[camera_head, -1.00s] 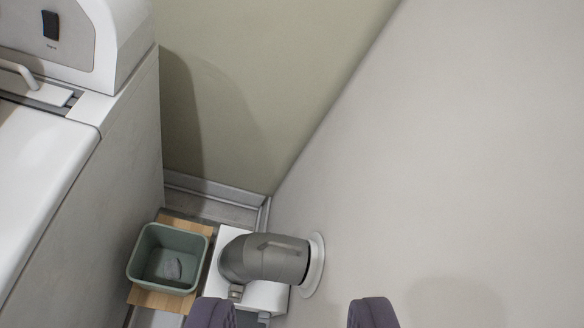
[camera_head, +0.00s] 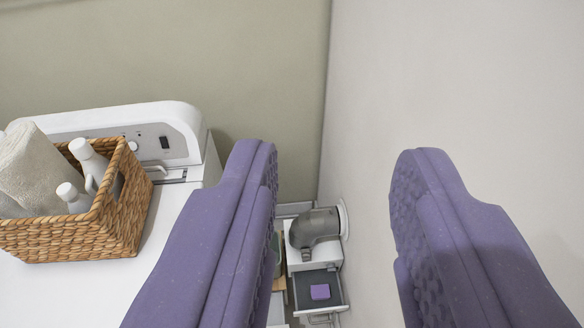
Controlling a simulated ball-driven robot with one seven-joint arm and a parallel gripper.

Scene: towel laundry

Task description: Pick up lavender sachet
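A small purple block (camera_head: 320,291), which looks like the lavender sachet, lies in an open grey drawer (camera_head: 299,296) low down in the gap beside the white machine. My gripper (camera_head: 332,170) is open and empty. Its two purple fingers stand wide apart in the foreground, high above and well away from the block. The block shows between the fingers, nearer the left one.
A white washer or dryer (camera_head: 150,262) stands at left, with a wicker basket (camera_head: 120,215) of towel and white bottles on top. A grey pipe elbow (camera_head: 314,228) joins the right wall just behind the drawer. A green bin (camera_head: 277,257) is mostly hidden by my left finger.

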